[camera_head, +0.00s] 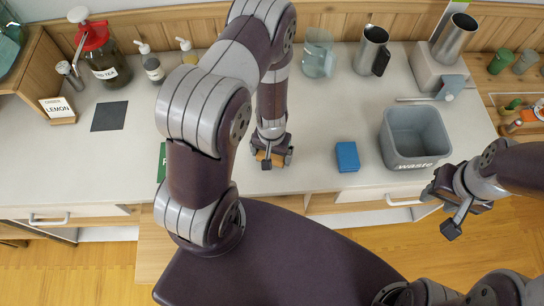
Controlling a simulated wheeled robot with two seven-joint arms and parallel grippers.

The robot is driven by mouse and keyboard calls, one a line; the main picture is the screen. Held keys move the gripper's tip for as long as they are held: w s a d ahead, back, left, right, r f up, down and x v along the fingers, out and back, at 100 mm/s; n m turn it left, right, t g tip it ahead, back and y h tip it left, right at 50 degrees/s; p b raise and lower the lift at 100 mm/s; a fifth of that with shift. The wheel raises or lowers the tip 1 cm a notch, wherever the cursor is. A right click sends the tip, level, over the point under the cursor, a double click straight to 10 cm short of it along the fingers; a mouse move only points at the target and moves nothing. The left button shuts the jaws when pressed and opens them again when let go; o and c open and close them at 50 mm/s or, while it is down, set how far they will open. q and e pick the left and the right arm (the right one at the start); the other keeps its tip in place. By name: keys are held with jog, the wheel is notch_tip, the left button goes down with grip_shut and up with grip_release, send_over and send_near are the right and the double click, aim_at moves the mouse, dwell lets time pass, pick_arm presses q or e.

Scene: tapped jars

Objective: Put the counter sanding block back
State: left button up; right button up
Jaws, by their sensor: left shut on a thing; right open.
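My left gripper (267,162) is low over the pale counter (316,124), near its front edge left of centre. It is shut on a small tan-orange block (261,155), mostly hidden by the fingers. This may be the sanding block; I cannot tell whether it touches the counter. A blue block (347,156) lies on the counter to the right of that gripper, apart from it. My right gripper (445,210) is open and empty, off the counter's front edge at the right.
A grey waste bin (415,137) stands right of the blue block. A dark square mat (109,116) lies at left near a lemon sign (58,108). A green card (161,163) is partly hidden by my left arm. A glass pitcher (318,55) and metal cup (371,50) stand behind.

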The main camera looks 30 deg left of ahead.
pick_arm(q)
jog(key=shift+f, duration=0.9)
jog(key=shift+d+f, duration=0.1)
jog(key=shift+f, duration=0.15)
jog(key=shift+w, duration=0.2)
jog(key=shift+s+f, duration=0.1)
jog(key=shift+f, duration=0.15)
jog(key=o, duration=0.6)
jog(key=shift+r, duration=0.15)
jog(key=shift+c, duration=0.2)
